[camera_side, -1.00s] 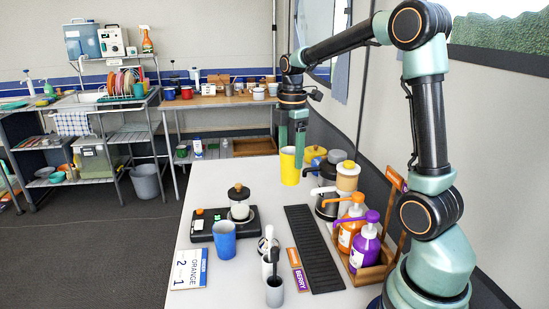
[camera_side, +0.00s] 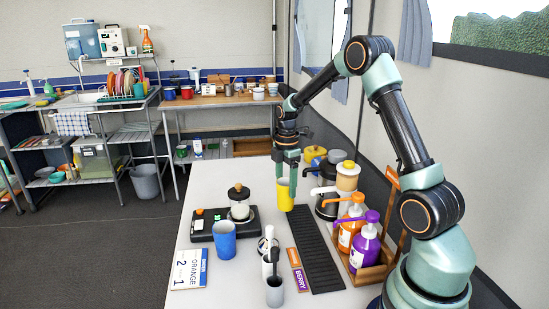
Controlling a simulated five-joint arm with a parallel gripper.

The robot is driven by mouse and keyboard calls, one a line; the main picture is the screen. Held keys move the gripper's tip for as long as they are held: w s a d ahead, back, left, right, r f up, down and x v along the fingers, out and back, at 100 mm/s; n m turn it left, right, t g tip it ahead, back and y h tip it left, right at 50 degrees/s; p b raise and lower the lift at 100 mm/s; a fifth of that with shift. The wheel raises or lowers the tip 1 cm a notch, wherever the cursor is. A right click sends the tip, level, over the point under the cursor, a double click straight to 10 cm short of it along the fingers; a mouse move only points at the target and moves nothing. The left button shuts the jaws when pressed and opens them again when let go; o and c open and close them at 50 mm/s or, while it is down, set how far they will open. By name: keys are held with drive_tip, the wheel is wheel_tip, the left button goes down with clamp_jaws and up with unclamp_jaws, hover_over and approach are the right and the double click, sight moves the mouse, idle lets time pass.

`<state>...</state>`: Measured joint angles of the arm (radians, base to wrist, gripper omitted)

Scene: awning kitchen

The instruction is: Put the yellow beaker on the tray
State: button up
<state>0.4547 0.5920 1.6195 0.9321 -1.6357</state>
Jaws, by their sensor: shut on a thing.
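The yellow beaker (camera_side: 285,198) is upright in my gripper (camera_side: 286,177), whose fingers are shut on its upper part. The beaker's base appears at the far left corner of the long black ribbed tray (camera_side: 318,255). I cannot tell whether the base touches the tray or hangs above it. The tray lies flat on the white table and looks empty.
A blue cup (camera_side: 224,240), a black scale (camera_side: 205,224) with a glass jar (camera_side: 239,205), and a grey cup (camera_side: 274,292) stand left of the tray. An orange pump bottle (camera_side: 350,235) and a purple one (camera_side: 364,248) stand right. Dispensers (camera_side: 328,190) stand behind.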

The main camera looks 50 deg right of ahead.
drive_tip(key=shift+f, duration=0.75)
drive_tip(key=s+d, duration=0.3)
drive_tip(key=shift+a+f, duration=0.1)
drive_tip(key=shift+f, duration=0.5)
drive_tip(key=o, duration=1.3)
drive_tip(key=shift+f, duration=0.15)
drive_tip(key=shift+o, duration=0.2)
drive_tip(key=shift+w, duration=0.1)
